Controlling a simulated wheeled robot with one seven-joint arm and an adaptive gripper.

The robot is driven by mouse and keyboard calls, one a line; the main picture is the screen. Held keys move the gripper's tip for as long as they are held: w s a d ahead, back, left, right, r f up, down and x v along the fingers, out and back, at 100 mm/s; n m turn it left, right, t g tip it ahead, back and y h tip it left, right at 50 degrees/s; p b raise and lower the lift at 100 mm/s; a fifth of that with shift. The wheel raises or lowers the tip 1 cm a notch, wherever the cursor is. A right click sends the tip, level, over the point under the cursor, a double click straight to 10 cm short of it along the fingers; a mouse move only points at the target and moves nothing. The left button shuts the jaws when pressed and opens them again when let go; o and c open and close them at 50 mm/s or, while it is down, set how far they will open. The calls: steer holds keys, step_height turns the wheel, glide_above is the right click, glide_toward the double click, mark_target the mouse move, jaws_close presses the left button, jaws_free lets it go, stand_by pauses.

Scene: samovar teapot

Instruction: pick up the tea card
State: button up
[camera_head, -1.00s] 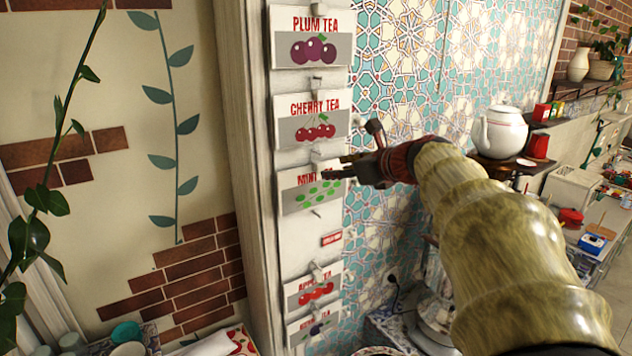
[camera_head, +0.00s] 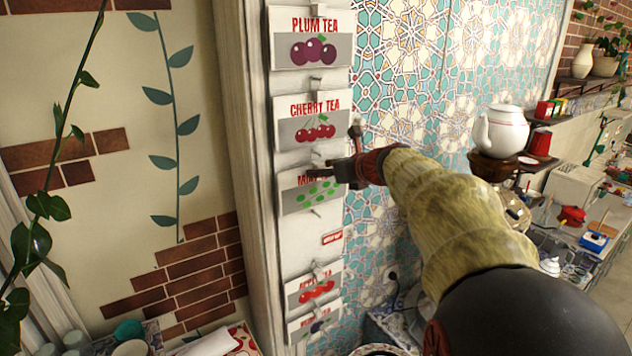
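Several tea cards hang in a column on a white board. The plum tea card (camera_head: 312,38) is at the top, with the cherry tea card (camera_head: 312,121) below it. The mint card (camera_head: 309,191) is third, its top edge and title partly hidden by my gripper (camera_head: 325,167). Lower down hang a card with red apples (camera_head: 314,289) and a partly cut-off card (camera_head: 315,325). My gripper comes from the right, its fingertips at the mint card's top edge. Whether the fingers touch or close on the card cannot be made out.
A small red label (camera_head: 332,238) sits below the mint card. A patterned tile wall (camera_head: 400,60) is right of the board. A white teapot (camera_head: 500,131) stands on a samovar-like stand at right. A wooden frame edge (camera_head: 243,120) borders the board at left.

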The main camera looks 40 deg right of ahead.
steer(key=shift+s+a, duration=0.15)
steer(key=shift+c, duration=1.5)
jaws_close()
